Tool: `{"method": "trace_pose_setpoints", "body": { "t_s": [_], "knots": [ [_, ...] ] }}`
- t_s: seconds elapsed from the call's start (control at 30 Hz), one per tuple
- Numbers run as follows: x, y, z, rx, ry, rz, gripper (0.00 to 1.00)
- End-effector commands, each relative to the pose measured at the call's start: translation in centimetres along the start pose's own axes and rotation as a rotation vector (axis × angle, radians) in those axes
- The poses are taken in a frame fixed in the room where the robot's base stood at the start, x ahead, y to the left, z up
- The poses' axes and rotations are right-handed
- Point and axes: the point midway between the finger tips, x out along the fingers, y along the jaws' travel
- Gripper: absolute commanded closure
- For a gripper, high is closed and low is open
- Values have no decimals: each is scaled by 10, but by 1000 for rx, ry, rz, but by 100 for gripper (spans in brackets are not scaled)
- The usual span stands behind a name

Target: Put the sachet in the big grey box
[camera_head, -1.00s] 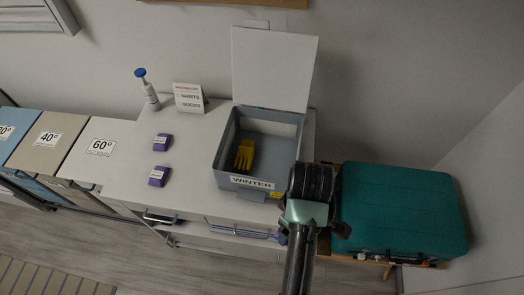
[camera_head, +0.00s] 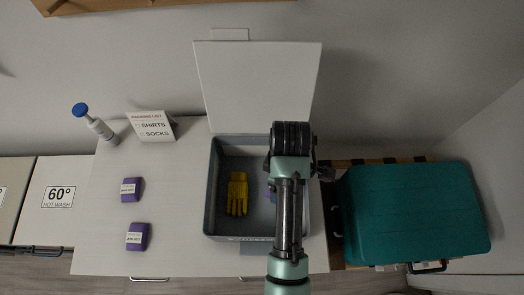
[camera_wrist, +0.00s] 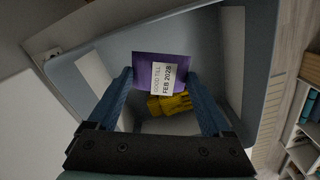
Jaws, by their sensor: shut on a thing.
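A purple sachet (camera_wrist: 145,62) with a white label reading "GOOD TILL FEB 2028" is held between the blue fingers of my gripper (camera_wrist: 160,76). My arm hides most of the fingers in the head view.
A yellow glove (camera_head: 237,193) lies in the box's left part. Two purple packets (camera_head: 131,189) (camera_head: 137,236), a blue-topped bottle (camera_head: 95,124) and a packing-list sign (camera_head: 152,127) stand left of it. A teal case (camera_head: 415,215) is at the right.

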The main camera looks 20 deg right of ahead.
Motion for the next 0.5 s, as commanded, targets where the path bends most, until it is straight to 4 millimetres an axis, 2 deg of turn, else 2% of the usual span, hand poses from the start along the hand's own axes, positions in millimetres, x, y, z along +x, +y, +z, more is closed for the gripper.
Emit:
{"method": "trace_pose_setpoints", "body": {
  "t_s": [0.2,0.37,0.5],
  "knots": [
    [38,-2,1,1,-2,-5,69],
    [52,-1,0,1,-1,-3,69],
    [73,-1,1,1,-2,-5,69]
  ]
}}
